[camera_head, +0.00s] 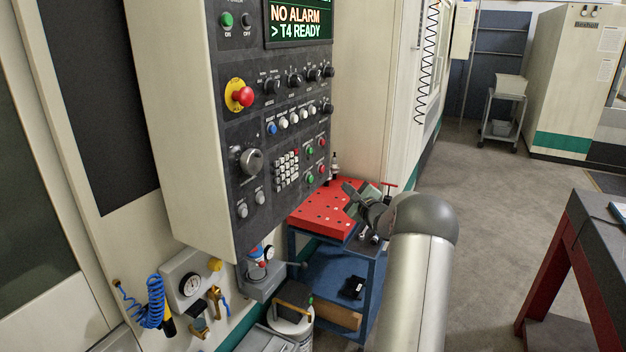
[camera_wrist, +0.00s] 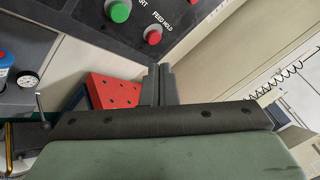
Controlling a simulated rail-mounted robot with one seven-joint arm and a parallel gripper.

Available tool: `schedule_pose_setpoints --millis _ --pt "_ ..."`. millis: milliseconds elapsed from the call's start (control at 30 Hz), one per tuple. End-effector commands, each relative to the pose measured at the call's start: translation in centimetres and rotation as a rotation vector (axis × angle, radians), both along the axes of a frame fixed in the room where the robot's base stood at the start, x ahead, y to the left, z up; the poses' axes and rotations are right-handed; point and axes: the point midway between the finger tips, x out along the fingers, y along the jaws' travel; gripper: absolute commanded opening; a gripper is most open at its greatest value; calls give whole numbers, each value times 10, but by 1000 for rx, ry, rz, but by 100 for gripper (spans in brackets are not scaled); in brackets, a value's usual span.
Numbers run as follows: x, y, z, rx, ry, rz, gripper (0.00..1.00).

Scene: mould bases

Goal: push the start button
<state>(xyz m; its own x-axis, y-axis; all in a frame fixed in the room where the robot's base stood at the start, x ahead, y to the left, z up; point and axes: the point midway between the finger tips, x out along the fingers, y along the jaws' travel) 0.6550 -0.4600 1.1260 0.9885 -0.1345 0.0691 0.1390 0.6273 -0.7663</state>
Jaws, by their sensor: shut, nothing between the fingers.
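The green start button (camera_wrist: 119,11) is at the top of the wrist view, its label partly cut off to "ART". A red button (camera_wrist: 153,35) marked FEED HOLD sits to its right. In the head view a small green button (camera_head: 310,179) shows low on the right of the control panel (camera_head: 232,172), with a red one (camera_head: 321,169) beside it. My gripper (camera_head: 347,188) is to the right of the panel's lower edge, apart from it. In the wrist view its fingers (camera_wrist: 158,72) are shut and empty, pointing up just below the red button.
A red perforated plate (camera_head: 318,210) tops a blue cart (camera_head: 337,285) below the panel. A red emergency stop (camera_head: 242,96) and several knobs and buttons crowd the panel. The screen (camera_head: 297,24) reads NO ALARM, T4 READY. The floor (camera_head: 470,215) to the right is clear.

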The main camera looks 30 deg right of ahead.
Motion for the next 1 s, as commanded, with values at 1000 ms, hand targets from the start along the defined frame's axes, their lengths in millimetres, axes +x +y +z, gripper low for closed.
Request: schedule_pose_setpoints --millis 1000 --pt "77 43 -1 -1 1 1 0"
